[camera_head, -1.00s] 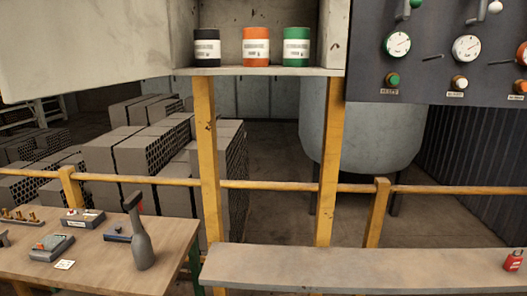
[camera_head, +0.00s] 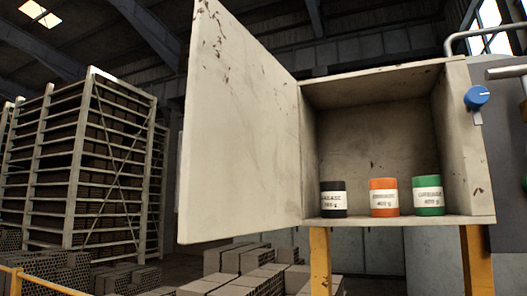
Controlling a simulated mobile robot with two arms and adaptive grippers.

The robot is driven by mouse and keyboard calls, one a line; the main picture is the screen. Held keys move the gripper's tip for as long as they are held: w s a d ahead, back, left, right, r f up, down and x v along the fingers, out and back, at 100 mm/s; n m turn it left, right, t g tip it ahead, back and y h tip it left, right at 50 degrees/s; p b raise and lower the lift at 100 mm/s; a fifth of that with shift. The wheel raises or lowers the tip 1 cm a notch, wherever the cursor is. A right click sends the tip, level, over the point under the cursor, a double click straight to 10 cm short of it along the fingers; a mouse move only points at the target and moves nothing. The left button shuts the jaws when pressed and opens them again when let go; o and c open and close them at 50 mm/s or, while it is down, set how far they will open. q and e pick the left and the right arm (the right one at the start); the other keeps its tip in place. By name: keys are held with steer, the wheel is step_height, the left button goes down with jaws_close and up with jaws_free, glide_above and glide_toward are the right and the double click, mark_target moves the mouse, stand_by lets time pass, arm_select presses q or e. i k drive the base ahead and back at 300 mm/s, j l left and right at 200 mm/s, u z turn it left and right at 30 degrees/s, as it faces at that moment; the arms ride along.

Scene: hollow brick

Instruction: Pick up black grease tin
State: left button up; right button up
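Neither of my grippers is in view.
The cabinet door (camera_head: 240,130) hangs open to the left of the opening. A yellow post (camera_head: 320,262) stands below the cabinet. A blue knob (camera_head: 477,97) is on the right. Racks (camera_head: 80,170) and stacked bricks (camera_head: 240,285) fill the back left.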

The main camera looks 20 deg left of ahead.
mark_target(333, 193)
steer(key=j+z, duration=0.25)
steer(key=j, duration=0.6)
steer(key=j+z, duration=0.25)
steer(key=j, duration=0.6)
steer(key=k, duration=0.05)
